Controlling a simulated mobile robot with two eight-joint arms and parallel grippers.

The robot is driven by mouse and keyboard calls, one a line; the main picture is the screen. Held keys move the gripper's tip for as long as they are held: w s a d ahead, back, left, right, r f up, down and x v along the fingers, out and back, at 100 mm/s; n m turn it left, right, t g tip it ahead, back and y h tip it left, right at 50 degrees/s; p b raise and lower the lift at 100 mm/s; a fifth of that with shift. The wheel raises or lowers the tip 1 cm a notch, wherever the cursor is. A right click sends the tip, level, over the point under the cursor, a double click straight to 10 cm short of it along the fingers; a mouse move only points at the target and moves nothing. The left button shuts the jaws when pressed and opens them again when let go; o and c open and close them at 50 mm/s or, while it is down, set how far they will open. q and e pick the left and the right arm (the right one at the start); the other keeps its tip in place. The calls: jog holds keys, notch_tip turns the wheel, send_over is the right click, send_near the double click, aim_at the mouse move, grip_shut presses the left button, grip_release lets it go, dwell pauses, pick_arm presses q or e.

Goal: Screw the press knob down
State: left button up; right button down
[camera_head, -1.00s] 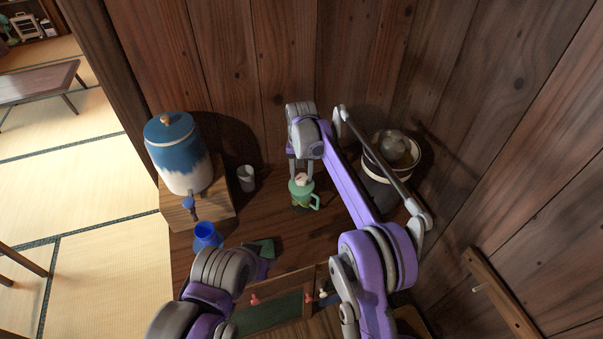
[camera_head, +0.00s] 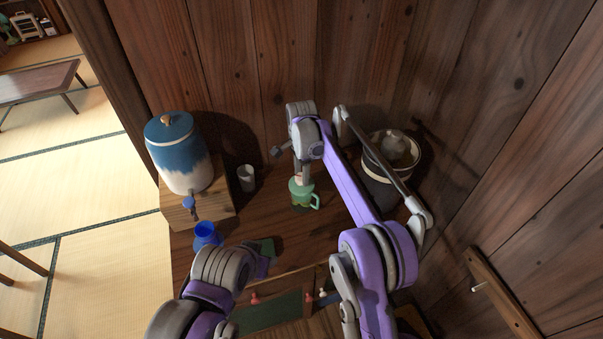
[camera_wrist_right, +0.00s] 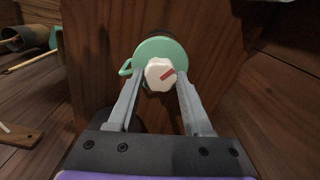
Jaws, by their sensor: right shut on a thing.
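The press (camera_head: 303,194) is a green mug-like vessel with a handle, standing upright on the wooden counter. Its white knob (camera_wrist_right: 160,74) with a red mark sits on the round green lid (camera_wrist_right: 164,50) in the right wrist view. My right gripper (camera_head: 302,178) points down from above. Its two fingers are shut on the knob from both sides. The knob is mostly hidden by the fingers in the head view. My left arm shows at the lower left, but its fingertips cannot be made out.
A blue and white dispenser (camera_head: 178,157) stands on a wooden box (camera_head: 214,207) at left. A white cup (camera_head: 246,178) and a blue cup (camera_head: 206,234) are near it. A pot with a pale rim (camera_head: 374,159) stands behind my right arm. Wooden walls close off the back and right.

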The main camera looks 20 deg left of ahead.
jog(key=m, duration=1.4)
jog(key=shift+m, duration=0.4)
jog(key=shift+f+m+b, duration=0.2)
jog(key=shift+m+b, duration=0.35)
jog(key=shift+m, duration=0.55)
jog(key=shift+m+b, duration=0.55)
jog(key=shift+m, duration=0.25)
pick_arm(q)
jog(key=shift+s+f+b, duration=0.1)
jog(key=shift+s+f, duration=0.25)
jog(key=shift+f, duration=0.35)
jog(key=shift+s+f+b, duration=0.1)
jog(key=shift+s+f, duration=0.2)
jog(key=shift+f, duration=0.35)
jog(key=shift+s+f+b, duration=0.1)
jog(key=shift+s+f, duration=0.25)
jog(key=shift+f, duration=0.35)
pick_arm(e)
jog(key=shift+r+m, duration=0.15)
jog(key=shift+m, duration=0.25)
jog(key=shift+c, duration=1.5)
grip_release()
